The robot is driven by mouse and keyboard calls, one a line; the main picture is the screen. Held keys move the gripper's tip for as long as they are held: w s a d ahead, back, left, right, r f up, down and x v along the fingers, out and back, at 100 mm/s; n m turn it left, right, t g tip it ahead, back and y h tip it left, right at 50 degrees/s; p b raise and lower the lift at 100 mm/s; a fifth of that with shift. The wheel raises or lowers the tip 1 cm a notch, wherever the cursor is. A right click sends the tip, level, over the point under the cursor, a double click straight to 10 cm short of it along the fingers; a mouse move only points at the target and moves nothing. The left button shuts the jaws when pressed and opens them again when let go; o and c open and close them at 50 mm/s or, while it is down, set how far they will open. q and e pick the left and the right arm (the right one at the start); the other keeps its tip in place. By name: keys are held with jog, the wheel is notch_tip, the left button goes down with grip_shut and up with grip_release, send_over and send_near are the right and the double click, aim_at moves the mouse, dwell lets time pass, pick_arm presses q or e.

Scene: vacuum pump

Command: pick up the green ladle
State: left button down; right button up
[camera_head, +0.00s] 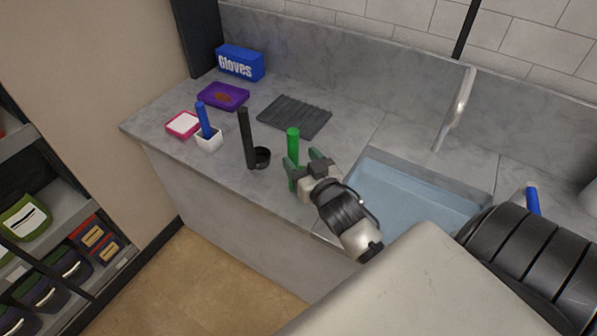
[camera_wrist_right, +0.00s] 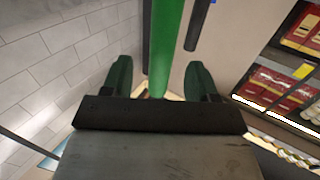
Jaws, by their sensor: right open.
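The green ladle (camera_head: 293,138) stands upright on the grey counter, left of the sink. Its handle top shows; its lower part is hidden behind my right gripper in the head view. My right gripper (camera_head: 304,165) is open, with its dark green fingers at the ladle's handle. In the right wrist view the green handle (camera_wrist_right: 165,45) rises between the two spread fingers (camera_wrist_right: 160,75), with a gap on each side. My left gripper is not in view.
A black ladle (camera_head: 247,138) stands just left of the green one. A black ribbed mat (camera_head: 295,116) lies behind. The sink (camera_head: 410,200) and faucet (camera_head: 458,103) are to the right.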

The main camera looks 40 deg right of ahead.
aim_at(290, 147)
jog(key=w, duration=0.2)
jog(key=w+p, duration=0.1)
jog(key=w, duration=0.3)
jog(key=shift+d+f, duration=0.3)
jog(key=shift+s, duration=0.15)
jog(key=shift+c, duration=0.8)
grip_shut()
